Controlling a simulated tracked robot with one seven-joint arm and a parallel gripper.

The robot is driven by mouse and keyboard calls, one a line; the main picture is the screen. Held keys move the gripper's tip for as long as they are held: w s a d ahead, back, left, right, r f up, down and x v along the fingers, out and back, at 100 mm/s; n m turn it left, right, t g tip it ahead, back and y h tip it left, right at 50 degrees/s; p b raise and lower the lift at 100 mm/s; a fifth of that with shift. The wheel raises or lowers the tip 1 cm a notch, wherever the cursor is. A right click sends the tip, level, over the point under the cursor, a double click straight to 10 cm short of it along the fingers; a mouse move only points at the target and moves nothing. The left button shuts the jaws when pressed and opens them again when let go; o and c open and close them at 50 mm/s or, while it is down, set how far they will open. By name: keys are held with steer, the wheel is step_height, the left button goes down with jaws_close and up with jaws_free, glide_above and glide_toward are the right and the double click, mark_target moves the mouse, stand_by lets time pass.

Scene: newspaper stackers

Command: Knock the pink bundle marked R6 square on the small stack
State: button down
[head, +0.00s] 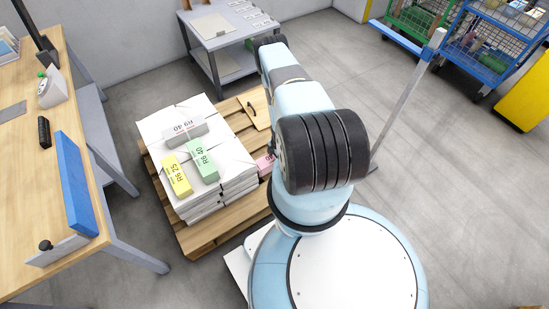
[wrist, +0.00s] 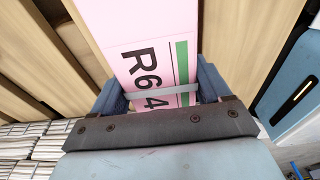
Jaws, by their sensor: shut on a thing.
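The pink bundle marked R6 (wrist: 145,40) fills the upper middle of the wrist view, with a pale strap and a green stripe. My gripper (wrist: 160,92) has one finger on each side of it and is shut on it. In the head view only a small part of the pink bundle (head: 265,164) shows beside the large stack, and my arm hides the rest and the gripper. Wooden pallet slats show on both sides of the bundle in the wrist view. I cannot make out a separate small stack; it may be hidden behind my arm.
The large paper stack (head: 152,131) on the pallet (head: 198,239) carries yellow (head: 176,176), green (head: 202,161) and grey (head: 184,131) bundles. A wooden piece with a dark handle (head: 256,108) lies behind.

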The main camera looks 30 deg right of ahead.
mark_target(269, 159)
steer(key=shift+a, duration=1.95)
stand_by(1.6)
steer(key=shift+d, duration=2.05)
steer(key=shift+r, duration=2.95)
